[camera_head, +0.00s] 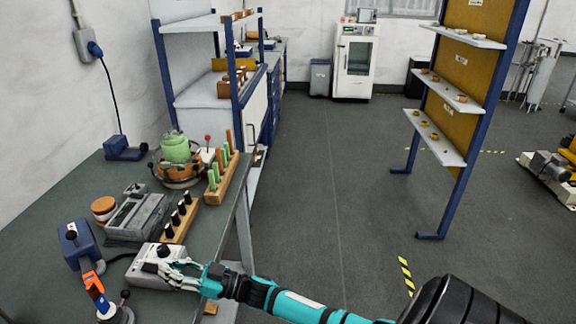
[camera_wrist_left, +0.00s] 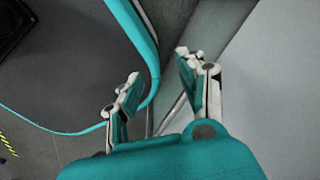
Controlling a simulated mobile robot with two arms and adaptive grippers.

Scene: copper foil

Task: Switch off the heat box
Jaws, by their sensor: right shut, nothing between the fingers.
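A small light grey box (camera_head: 153,266) with black knobs or switches on top lies on the workbench at the lower left of the head view. It looks like the heat box, but no label on it is legible. My right gripper (camera_head: 172,270) is shut with nothing in it. Its fingertips are at the right part of the box's top, and I cannot tell whether they touch it. The fingers hide part of the box. My left gripper (camera_wrist_left: 157,92) shows only in the left wrist view, open and empty, with its fingers apart.
The workbench (camera_head: 60,190) also bears a grey device (camera_head: 137,214), a blue block (camera_head: 78,244), an orange-handled tool (camera_head: 95,290), a rack of black-topped pieces (camera_head: 180,220) and a green pot (camera_head: 176,150).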

